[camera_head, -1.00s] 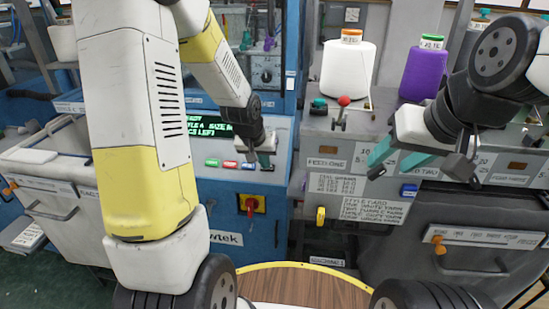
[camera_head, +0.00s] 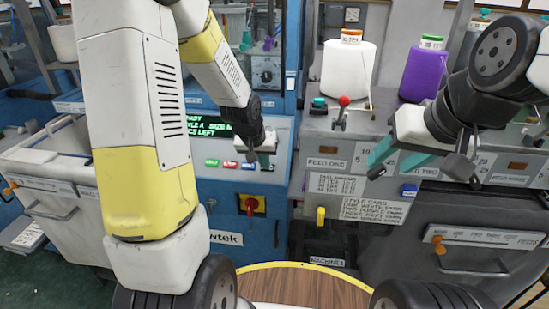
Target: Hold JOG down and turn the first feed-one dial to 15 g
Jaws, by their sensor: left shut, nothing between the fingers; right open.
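My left gripper (camera_head: 264,161) is shut and empty, tips down at the right end of a button row on the blue machine's panel. Green (camera_head: 212,162), red (camera_head: 230,164) and blue (camera_head: 248,166) buttons show to its left. Whether it presses a button under its tips cannot be told. My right gripper (camera_head: 415,166) is open in front of the grey feed panel (camera_head: 335,150). The FEED ONE label (camera_head: 325,163) and a few scale numbers show to its left. The dial itself is hidden behind the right gripper.
A red rotary switch (camera_head: 250,204) is below the button row. A round wooden table (camera_head: 300,287) is in front.

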